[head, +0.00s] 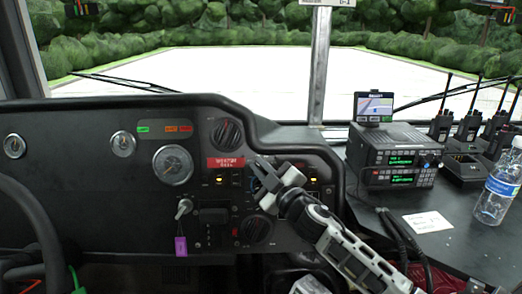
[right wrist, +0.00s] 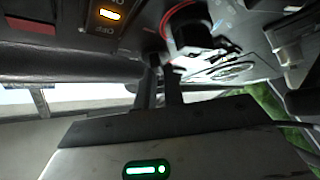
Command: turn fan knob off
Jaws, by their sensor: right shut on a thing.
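Knobs sit on the right part of the black dashboard. The upper knob (head: 227,133) and the lower knob (head: 256,230) are round and black. A middle knob between them is mostly hidden by my right gripper (head: 265,182); a bit of blue marking shows at its left. I cannot read which one is labelled fan. My right gripper's jaws are shut on the middle knob, as far as the head view shows. In the right wrist view the narrow fingers (right wrist: 162,85) reach toward the panel beside a dark knob (right wrist: 188,28) with a red arc. My left gripper is not in view.
A key with a purple tag (head: 181,246) hangs left of the knobs. Lit amber switches (head: 220,180) flank the gripper. The steering wheel (head: 25,235) is at far left. A radio unit (head: 395,155), handheld radios (head: 468,125) and a water bottle (head: 498,185) stand at right.

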